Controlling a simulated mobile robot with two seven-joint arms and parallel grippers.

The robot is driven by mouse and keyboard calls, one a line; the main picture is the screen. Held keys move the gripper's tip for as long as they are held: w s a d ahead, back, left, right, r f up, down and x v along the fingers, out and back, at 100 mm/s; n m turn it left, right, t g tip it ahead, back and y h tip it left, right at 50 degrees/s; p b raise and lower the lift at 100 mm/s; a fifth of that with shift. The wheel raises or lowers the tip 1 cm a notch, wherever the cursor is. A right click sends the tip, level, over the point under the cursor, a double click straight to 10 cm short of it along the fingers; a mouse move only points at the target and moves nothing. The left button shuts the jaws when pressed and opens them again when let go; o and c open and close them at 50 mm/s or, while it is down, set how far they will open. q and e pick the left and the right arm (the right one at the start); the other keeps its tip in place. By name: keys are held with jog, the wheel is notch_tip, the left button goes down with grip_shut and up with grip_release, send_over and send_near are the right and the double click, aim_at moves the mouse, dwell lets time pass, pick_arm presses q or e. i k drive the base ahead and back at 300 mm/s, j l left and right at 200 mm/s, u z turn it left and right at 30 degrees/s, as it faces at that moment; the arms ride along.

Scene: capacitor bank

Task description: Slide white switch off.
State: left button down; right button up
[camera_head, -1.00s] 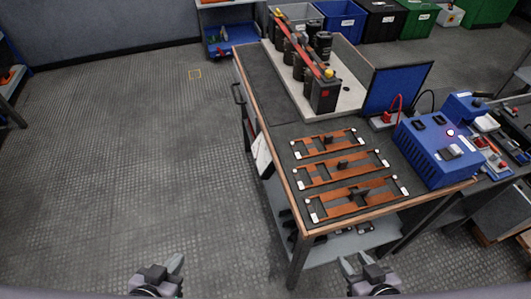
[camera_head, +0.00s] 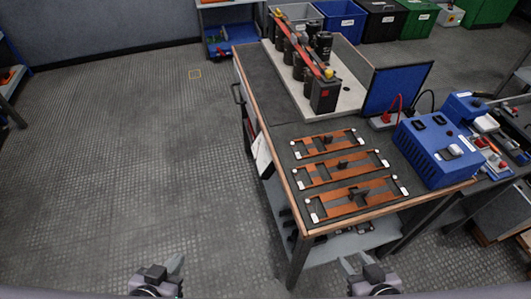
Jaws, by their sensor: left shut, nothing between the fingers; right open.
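The white switch (camera_head: 455,150) sits on the sloped face of the blue power box (camera_head: 430,165) at the right end of the workbench. Its exact slide position is too small to tell. My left gripper (camera_head: 176,262) is shut and empty at the bottom of the view, over the floor left of the bench. My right gripper (camera_head: 356,262) is open and empty at the bottom, near the bench's front edge. Both are well apart from the switch.
Several copper-coloured frames with dark handles (camera_head: 340,170) lie on the workbench (camera_head: 280,130). Behind them, a pale tray (camera_head: 345,98) holds dark capacitors joined by a red bar. A blue panel (camera_head: 395,88) stands beside it. The floor left is clear.

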aim_at(454, 149)
jog(key=z, duration=1.3)
jog(key=l+u, duration=0.15)
jog(key=u, duration=0.25)
jog(key=i+l+u, duration=0.1)
jog(key=u, duration=0.3)
jog(key=l+u, duration=0.25)
jog(key=u, duration=0.15)
jog(key=l+u, duration=0.4)
jog(key=l, duration=0.35)
jog(key=k+l, duration=0.1)
jog(key=l, duration=0.3)
jog(key=k+l+u, duration=0.15)
jog(key=l, duration=0.2)
jog(key=i+l, duration=0.05)
